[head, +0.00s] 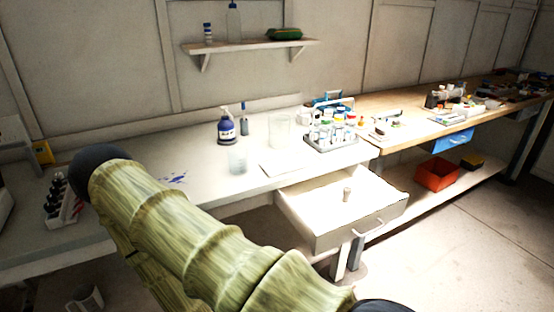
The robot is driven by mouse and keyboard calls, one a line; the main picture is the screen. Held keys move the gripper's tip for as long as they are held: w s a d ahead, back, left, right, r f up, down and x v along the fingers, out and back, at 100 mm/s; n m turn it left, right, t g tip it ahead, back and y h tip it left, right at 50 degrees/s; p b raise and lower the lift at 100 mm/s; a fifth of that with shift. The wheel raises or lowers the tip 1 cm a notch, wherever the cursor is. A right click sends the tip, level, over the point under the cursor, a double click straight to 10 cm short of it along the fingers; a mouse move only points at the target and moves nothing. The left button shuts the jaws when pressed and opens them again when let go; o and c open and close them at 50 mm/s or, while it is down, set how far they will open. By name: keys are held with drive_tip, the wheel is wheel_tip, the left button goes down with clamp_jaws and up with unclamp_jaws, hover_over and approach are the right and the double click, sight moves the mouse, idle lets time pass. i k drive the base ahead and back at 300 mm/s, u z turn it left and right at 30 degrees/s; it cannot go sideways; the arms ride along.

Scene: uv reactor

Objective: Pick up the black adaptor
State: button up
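I cannot pick out the black adaptor with certainty. Small dark items (432,101) stand on the wooden bench (420,128) at the right, too small to name. Several black-topped bottles (58,188) sit in a white rack at the left end of the white bench (200,190). My arm, with pale green ribbed links and dark joints, crosses the lower left and middle and hides part of the white bench. My gripper is not in view.
An open drawer (318,240) holding a small beige object (347,194) juts out from the white bench. A tube rack (331,144), glass beakers and a blue bottle (226,129) stand on top. A red bin (437,175) is on the lower shelf. Floor at right is clear.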

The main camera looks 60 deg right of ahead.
sight(347, 190)
drive_tip(key=u, duration=0.95)
drive_tip(key=k, duration=1.55)
drive_tip(key=z, duration=1.45)
